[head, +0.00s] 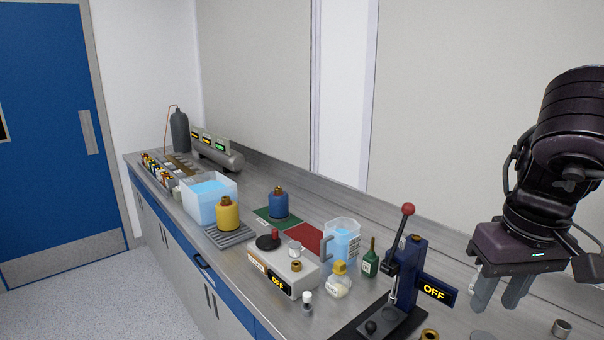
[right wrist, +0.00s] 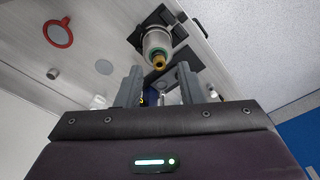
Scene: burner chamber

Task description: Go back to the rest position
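My right gripper (head: 498,303) is at the right side of the head view, held above the right end of the bench (head: 215,262). Its two grey fingers point down and stand apart with nothing between them. The right wrist view also shows the fingers (right wrist: 158,92) apart, with a silver cylinder with a brass tip (right wrist: 157,45) beyond them, not touched. My left gripper is in neither view.
A blue press (head: 407,280) with a red-knobbed lever and an OFF sign stands left of my right gripper. A hotplate (head: 268,262), a yellow bottle (head: 228,214), a blue bottle (head: 278,205) and a water jug (head: 342,240) stand further left. The floor (head: 85,295) is clear.

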